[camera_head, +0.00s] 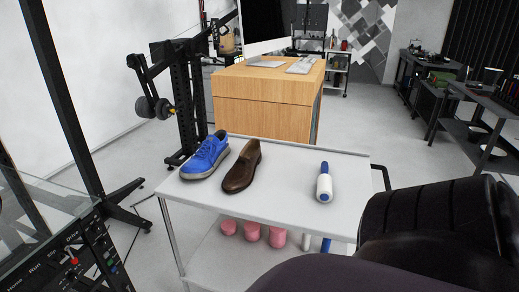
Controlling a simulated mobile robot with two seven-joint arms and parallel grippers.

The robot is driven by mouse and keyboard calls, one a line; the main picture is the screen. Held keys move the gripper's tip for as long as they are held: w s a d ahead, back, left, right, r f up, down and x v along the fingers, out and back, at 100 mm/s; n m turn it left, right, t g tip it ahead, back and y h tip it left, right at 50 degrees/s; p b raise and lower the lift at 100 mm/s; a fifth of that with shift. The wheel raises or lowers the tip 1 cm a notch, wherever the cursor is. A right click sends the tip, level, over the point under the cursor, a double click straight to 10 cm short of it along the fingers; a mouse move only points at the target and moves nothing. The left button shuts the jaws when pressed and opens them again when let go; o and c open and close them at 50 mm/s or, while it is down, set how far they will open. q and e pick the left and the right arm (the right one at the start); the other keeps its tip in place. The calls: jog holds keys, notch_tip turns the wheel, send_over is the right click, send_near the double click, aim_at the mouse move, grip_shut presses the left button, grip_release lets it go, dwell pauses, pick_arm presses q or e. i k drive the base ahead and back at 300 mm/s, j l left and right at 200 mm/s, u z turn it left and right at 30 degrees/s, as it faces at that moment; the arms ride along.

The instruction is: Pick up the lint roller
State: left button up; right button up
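The lint roller (324,188) lies on the top shelf of a light grey cart (285,188), towards its right side. It has a white roll at the near end and a blue handle pointing away, with a blue end cap facing me. Nothing touches it, and it is in plain view. Neither my left nor my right gripper shows in the head view.
A blue sneaker (205,158) and a brown shoe (242,168) stand left on the cart top. Pink items (252,232) sit on its lower shelf. A large dark shape (435,225) hides the cart's front right. A wooden desk (265,100) stands behind.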

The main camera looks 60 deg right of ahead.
aim_at(324, 187)
jog(key=z, duration=2.35)
